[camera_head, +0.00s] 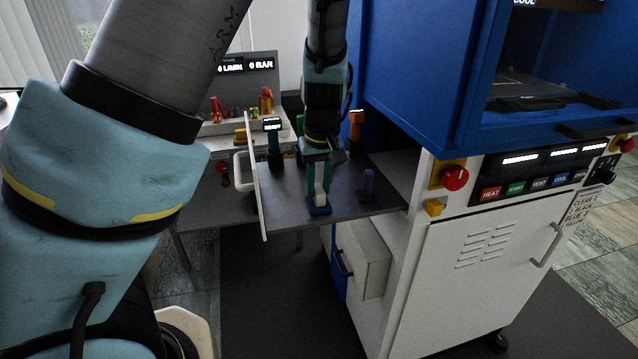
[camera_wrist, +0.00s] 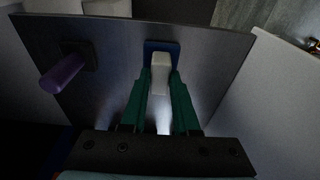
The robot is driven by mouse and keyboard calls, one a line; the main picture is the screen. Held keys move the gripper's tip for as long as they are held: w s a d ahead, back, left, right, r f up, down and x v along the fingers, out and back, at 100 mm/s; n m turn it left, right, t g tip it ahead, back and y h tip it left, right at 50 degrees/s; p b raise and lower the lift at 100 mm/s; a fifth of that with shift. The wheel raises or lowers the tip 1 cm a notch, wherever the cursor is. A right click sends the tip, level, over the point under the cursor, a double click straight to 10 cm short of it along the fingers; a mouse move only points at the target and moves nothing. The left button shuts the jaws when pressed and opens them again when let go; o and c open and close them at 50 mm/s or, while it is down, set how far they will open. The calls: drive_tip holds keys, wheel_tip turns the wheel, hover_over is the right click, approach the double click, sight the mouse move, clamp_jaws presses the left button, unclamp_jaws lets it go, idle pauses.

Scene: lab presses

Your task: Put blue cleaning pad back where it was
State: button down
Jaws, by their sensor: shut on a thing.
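The blue cleaning pad (camera_head: 318,210) has a flat blue base and an upright white handle (camera_head: 320,196). It is over the front part of the dark grey shelf (camera_head: 345,208), close to the front edge. My gripper (camera_head: 317,168) points down, shut on the white handle. In the wrist view the green fingers (camera_wrist: 161,82) lie on both sides of the handle (camera_wrist: 160,70), and the blue base (camera_wrist: 161,45) shows beyond them. I cannot tell whether the base touches the shelf or is slightly above it.
A purple handle (camera_head: 368,183) on a dark base stands right of the pad. A green handle (camera_head: 273,150) with a small display and an orange handle (camera_head: 355,125) stand farther back. A thin white panel (camera_head: 255,190) borders the shelf's left. The blue and white press (camera_head: 480,240) is right.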

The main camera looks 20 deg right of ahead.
sight(321, 194)
drive_tip(key=c, duration=0.7)
unclamp_jaws()
drive_tip(key=shift+o, duration=0.2)
drive_tip(key=shift+r, duration=0.1)
wheel_tip(321, 194, up, 12)
drive_tip(key=s, duration=0.1)
drive_tip(key=shift+s+b, duration=0.4)
drive_tip(key=shift+s, duration=0.1)
